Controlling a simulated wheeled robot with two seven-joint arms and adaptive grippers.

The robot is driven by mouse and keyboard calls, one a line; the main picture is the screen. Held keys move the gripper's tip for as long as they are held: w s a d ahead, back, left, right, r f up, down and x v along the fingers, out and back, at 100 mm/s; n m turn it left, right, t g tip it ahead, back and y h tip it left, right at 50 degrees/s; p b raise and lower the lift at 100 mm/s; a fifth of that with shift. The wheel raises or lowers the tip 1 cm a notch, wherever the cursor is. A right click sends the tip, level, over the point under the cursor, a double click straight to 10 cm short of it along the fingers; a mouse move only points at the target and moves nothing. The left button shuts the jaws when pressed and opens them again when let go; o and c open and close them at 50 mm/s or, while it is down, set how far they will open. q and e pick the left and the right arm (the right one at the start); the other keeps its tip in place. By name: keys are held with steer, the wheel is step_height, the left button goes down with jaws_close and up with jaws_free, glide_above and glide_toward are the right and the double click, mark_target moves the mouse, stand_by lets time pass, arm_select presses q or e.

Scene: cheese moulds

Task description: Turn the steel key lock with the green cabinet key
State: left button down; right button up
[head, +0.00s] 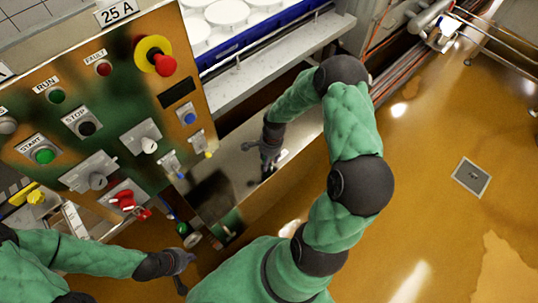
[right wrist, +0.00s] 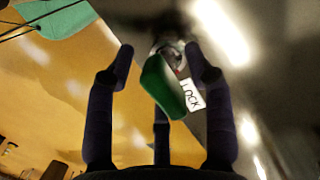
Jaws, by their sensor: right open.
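The green cabinet key (right wrist: 163,86) shows in the right wrist view between my right gripper's spread fingers. It stands in front of the steel key lock (right wrist: 172,46), which is blurred and partly covered, so I cannot tell how deep the key sits. A white LOCK label (right wrist: 192,95) is beside the key. My right gripper (right wrist: 160,62) is open around the key, with gaps on both sides. In the head view the right gripper (head: 260,163) is at the steel cabinet face, and key and lock cannot be made out there. My left gripper (head: 187,270) is open and empty below the panel.
A tilted control panel (head: 100,90) with buttons, switches and a red emergency stop (head: 164,62) stands at the left. A blue crate (head: 240,42) of white moulds is behind it. The orange floor (head: 430,150) at the right is clear, with a drain (head: 471,177).

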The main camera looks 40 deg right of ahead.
steer(key=shift+f, duration=0.5)
jaws_close()
steer(key=n, duration=0.5)
steer(key=shift+g+p, duration=0.35)
steer(key=shift+g, duration=0.05)
steer(key=n, duration=0.4)
steer(key=shift+d+h, duration=0.15)
steer(key=shift+h, duration=0.25)
